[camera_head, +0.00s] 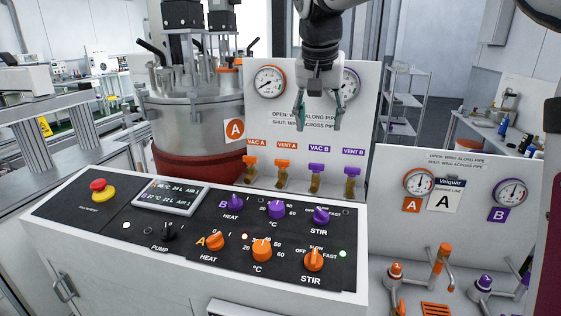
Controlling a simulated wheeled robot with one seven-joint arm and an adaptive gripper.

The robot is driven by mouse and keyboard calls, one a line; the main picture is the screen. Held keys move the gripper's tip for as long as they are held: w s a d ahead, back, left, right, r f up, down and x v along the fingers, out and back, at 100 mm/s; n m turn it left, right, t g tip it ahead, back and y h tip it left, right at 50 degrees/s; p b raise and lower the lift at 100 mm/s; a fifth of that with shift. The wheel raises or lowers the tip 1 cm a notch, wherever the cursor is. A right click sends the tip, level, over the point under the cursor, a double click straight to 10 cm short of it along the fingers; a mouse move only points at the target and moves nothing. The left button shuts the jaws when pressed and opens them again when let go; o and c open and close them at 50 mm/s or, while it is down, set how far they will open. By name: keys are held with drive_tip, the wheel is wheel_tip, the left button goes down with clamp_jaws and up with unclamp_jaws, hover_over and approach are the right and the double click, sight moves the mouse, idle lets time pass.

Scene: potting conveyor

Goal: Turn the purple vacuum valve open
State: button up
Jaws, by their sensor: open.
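The purple vacuum valve (316,168), under the VAC B label, is on the white panel (285,118) behind the console. Its purple wing sits on a brass body and looks set sideways, across the upright pipe. A second purple valve (352,170), under VENT B, is just right of it. Orange valves for VAC A (250,161) and VENT A (282,164) are to its left. My gripper (320,126) points down, open and empty, above the VAC B valve and apart from it. It partly hides the panel's lettering and the purple-rimmed gauge (349,85).
The black console (190,235) with orange and purple knobs and a red stop button (98,185) spans the front. A steel vessel (195,110) stands left of the panel. A lower panel (465,225) with gauges and more valves is at right.

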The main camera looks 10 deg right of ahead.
approach(316, 170)
drive_tip(key=x, duration=0.3)
drive_tip(key=w+p+x, duration=0.1)
drive_tip(key=x, duration=0.3)
drive_tip(key=shift+d+f, duration=0.1)
drive_tip(key=shift+d, duration=0.1)
drive_tip(key=c, duration=1.2)
